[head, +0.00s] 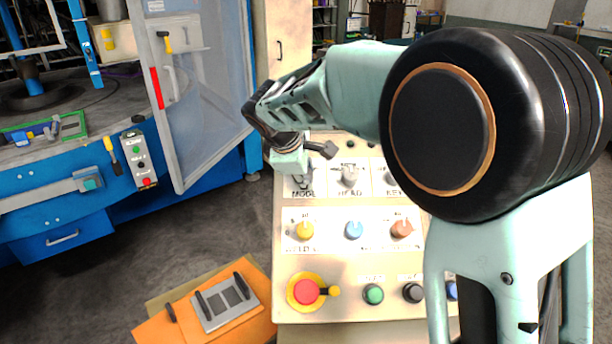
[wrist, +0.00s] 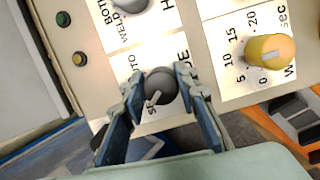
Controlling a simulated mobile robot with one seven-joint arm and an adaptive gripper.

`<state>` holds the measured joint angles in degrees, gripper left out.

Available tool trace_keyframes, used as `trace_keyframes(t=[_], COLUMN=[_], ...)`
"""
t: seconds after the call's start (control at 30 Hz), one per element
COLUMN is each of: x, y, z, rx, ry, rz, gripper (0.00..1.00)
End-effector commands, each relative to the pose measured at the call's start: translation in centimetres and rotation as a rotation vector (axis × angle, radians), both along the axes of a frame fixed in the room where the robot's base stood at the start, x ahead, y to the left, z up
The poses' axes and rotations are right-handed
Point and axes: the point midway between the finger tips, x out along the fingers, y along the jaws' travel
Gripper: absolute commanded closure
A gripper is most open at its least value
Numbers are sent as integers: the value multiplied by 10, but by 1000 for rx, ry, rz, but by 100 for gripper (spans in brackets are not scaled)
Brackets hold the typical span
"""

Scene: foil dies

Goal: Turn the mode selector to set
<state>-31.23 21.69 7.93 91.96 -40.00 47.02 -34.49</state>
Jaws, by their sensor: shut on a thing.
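The mode selector (wrist: 160,86) is a dark grey round knob on a white label plate, seen in the wrist view between my fingers. A light pointer mark on it points to the lower left, toward lettering that starts with "S" and is partly hidden. My gripper (wrist: 158,92) is shut on the knob, with a blue-grey finger on either side. In the head view my gripper (head: 290,160) is over the "MODE" label at the panel's upper left, and my wrist hides most of the knob.
The cream control panel (head: 345,268) also carries a grey "HEAD" knob (head: 350,176), a yellow knob (head: 304,231), a blue knob (head: 354,230), an orange knob (head: 402,229) and a red emergency button (head: 306,291). A clear door (head: 205,90) stands open at the left.

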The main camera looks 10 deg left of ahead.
Motion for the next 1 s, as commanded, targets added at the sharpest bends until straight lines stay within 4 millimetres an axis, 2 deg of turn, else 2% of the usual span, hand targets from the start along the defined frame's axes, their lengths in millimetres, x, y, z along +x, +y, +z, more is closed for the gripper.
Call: trace_keyframes(t=[0.3,0.73,0.77,0.9,1.0], x=[0,0,0,0,0], y=[1,1,1,1,0], z=[1,1,1,1,1], rx=[-42,-47,-47,-47,-47], ry=[-12,-13,-13,-12,-13], rz=[66,73,73,73,71], gripper=[96,96,70,55,55])
